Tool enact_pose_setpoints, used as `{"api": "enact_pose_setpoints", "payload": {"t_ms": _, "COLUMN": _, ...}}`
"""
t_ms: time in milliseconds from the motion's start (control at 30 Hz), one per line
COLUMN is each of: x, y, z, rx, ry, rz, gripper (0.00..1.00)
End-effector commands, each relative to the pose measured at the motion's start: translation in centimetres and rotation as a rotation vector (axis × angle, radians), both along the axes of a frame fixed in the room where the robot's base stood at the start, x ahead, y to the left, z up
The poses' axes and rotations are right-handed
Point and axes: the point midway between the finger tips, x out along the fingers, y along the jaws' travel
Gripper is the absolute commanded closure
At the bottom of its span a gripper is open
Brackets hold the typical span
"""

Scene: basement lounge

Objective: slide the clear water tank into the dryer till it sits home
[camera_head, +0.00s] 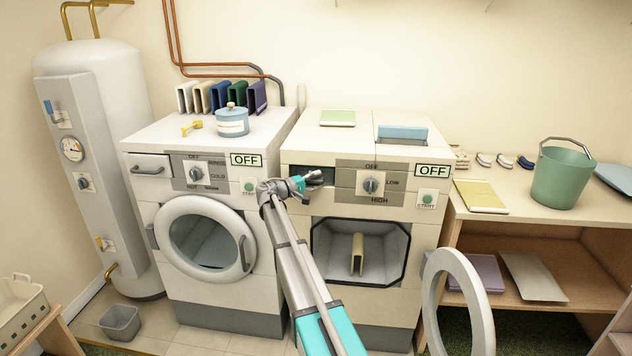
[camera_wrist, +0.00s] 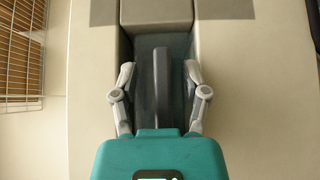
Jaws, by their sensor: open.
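The dryer (camera_head: 345,200) is the right-hand white machine, with a sign reading OFF. A dark slot (camera_head: 322,174) is at its upper left front. In the wrist view, a bluish-grey front (camera_wrist: 178,48) lies between pale panels and looks like the clear water tank, with a dark upright handle (camera_wrist: 162,85). I cannot tell how deep the tank sits. My gripper (camera_head: 312,180) is at this slot. In the wrist view, its open fingers (camera_wrist: 160,92) stand on both sides of the handle, with gaps visible. In the head view, the gripper partly hides the slot.
The dryer's round door (camera_head: 440,290) hangs open at right, and a beige piece (camera_head: 357,255) is in the drum. The washer (camera_head: 205,180) stands left, its door closed. A bench (camera_head: 520,218) at right holds a green bucket (camera_head: 562,175). A grey bin (camera_head: 120,322) is on the floor.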

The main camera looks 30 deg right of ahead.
Motion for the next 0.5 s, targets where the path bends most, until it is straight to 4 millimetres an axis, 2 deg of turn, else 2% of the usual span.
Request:
{"api": "enact_pose_setpoints", "payload": {"t_ms": 267, "x": 0.0, "y": 0.1, "z": 0.0, "rx": 0.001, "ry": 0.000, "rz": 0.000, "gripper": 0.41}}
{"api": "enact_pose_setpoints", "payload": {"t_ms": 500, "x": -0.1, "y": 1.5, "z": 0.0, "rx": 0.001, "ry": 0.000, "rz": 0.002, "gripper": 0.41}}
